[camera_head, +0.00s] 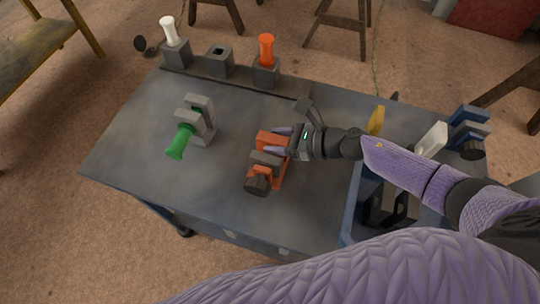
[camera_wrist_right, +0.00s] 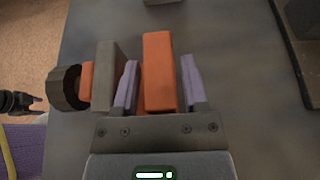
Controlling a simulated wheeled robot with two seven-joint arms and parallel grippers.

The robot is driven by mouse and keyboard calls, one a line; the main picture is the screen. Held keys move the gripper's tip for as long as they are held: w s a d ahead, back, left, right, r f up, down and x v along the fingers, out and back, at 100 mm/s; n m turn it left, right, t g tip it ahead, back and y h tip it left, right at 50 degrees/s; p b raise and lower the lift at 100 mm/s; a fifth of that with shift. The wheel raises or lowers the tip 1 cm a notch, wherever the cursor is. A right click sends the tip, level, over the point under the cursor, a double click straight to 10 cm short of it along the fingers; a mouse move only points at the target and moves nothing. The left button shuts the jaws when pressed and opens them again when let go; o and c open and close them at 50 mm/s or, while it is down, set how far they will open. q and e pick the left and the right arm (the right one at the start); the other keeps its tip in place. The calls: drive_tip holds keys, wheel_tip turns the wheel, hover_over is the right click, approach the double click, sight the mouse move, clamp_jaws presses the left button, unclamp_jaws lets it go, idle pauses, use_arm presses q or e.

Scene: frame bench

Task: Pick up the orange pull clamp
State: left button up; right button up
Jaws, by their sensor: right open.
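The orange pull clamp (camera_head: 279,177) lies on the grey bench top near its middle. It has an orange jaw block (camera_wrist_right: 159,75), a grey jaw plate (camera_wrist_right: 106,75) and a dark round knob (camera_wrist_right: 66,88). My right gripper (camera_head: 272,140) is at the clamp's far end, reaching in from the right. In the right wrist view its two purple fingers (camera_wrist_right: 158,80) are open, one on each side of the orange block. The left finger is in the space between the block and the grey plate; a gap shows beside the right finger.
A green clamp (camera_head: 184,135) with grey jaws lies to the left. A rack (camera_head: 235,84) along the back edge holds a white handle (camera_head: 169,32) and an orange handle (camera_head: 266,48). A blue-rimmed tray (camera_head: 350,200) and a blue clamp (camera_head: 468,133) are at the right.

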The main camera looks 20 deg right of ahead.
drive_tip(key=shift+w+a+f, duration=0.2)
drive_tip(key=shift+w+a, duration=0.05)
drive_tip(key=shift+a, duration=0.15)
clamp_jaws()
drive_tip(key=shift+r, duration=0.1)
idle(1.0)
